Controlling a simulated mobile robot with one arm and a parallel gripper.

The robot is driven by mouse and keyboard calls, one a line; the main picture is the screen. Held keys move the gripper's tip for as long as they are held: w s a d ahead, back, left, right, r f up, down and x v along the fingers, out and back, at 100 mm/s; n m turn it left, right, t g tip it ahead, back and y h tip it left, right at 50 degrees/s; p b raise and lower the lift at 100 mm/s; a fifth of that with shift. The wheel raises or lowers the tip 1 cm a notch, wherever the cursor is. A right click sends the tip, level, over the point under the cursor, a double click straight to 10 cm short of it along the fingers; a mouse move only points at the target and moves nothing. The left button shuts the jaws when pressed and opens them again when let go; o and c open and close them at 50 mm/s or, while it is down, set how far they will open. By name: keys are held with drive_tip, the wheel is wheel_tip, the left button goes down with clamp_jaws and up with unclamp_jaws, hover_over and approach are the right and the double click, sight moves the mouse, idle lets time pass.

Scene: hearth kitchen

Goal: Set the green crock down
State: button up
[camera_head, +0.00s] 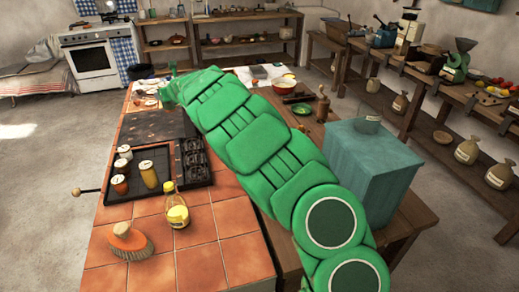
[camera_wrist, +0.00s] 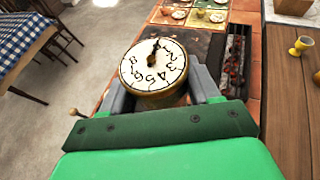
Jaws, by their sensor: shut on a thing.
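My gripper (camera_wrist: 160,92) is shut on a round dial-topped timer (camera_wrist: 155,65) in the wrist view. It has a white face with black numbers and a dull yellow-brown body between the two grey fingers. The dark hob plate lies beyond it in the picture; I cannot tell whether the timer touches anything below. In the head view my green arm reaches to the far left end of the counter, and the gripper and the timer cannot be made out there. I see no green crock that I can identify in either view.
A teal box (camera_head: 375,165) stands at right. A yellow egg cup (camera_wrist: 302,45) stands on the wooden top.

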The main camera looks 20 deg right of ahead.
drive_tip(key=s+d+m+g+h, duration=0.1)
drive_tip(key=s+d+m+h, duration=0.45)
drive_tip(key=d, duration=0.55)
drive_tip(key=s+d+m+g+h, duration=0.1)
drive_tip(key=s+d+m+h, duration=0.4)
drive_tip(key=d, duration=0.6)
drive_tip(key=s+d+m+g+h, duration=0.2)
drive_tip(key=s+d+m+h, duration=0.35)
drive_tip(key=d, duration=0.55)
wheel_tip(320, 180, down, 11)
drive_tip(key=s+n, duration=0.1)
drive_tip(key=w+d+f, duration=0.2)
drive_tip(key=w+f, duration=0.7)
drive_tip(key=w, duration=0.3)
drive_tip(key=shift+w+t, duration=0.3)
drive_tip(key=shift+w, duration=0.1)
drive_tip(key=shift+w+d+f, duration=0.15)
drive_tip(key=shift+f, duration=1.6)
